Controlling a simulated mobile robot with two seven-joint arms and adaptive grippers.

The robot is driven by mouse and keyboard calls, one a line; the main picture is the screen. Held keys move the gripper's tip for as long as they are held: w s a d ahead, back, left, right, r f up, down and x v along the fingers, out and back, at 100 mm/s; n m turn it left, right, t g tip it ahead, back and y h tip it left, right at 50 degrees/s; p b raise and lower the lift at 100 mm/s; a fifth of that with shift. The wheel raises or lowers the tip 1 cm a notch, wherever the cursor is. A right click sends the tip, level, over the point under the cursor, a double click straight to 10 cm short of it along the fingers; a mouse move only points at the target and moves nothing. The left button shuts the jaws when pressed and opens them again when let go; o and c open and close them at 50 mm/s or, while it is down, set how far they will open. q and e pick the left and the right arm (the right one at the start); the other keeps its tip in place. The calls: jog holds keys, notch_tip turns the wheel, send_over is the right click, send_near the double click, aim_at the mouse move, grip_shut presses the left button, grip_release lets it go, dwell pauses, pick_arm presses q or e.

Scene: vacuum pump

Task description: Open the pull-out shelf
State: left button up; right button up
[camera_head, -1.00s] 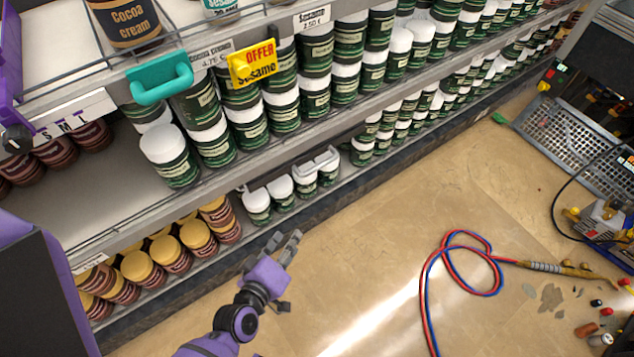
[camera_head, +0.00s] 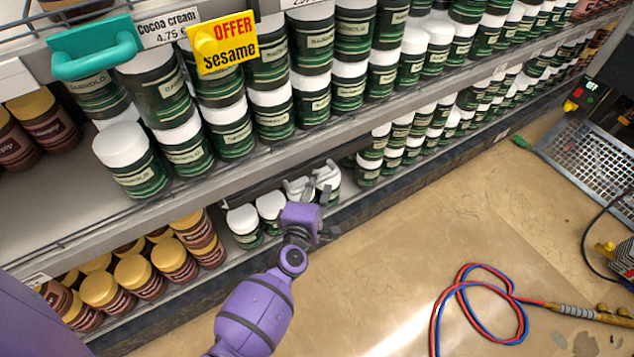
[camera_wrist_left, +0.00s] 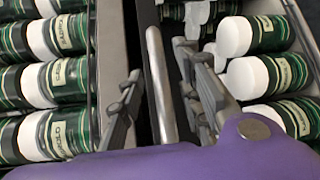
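The pull-out shelf is most likely the low shelf section with a pale grey handle. In the head view, my left gripper (camera_head: 312,186) reaches this handle at the lower shelf's front edge and largely hides it. In the left wrist view, a smooth grey handle bar (camera_wrist_left: 160,85) runs between the two fingers of my left gripper (camera_wrist_left: 162,100). The fingers are apart, one on each side of the bar, with gaps visible. White-lidded green jars (camera_head: 243,222) stand by the handle on the lower shelf. My right gripper is not in view.
A teal handle (camera_head: 95,50) and a yellow offer sign (camera_head: 222,43) sit on the upper shelf's front. Yellow-lidded jars (camera_head: 135,275) fill the lower left.

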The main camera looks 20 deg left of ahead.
pick_arm(q)
jog(key=shift+w+f, duration=0.1)
jog(key=shift+w, duration=0.55)
grip_shut()
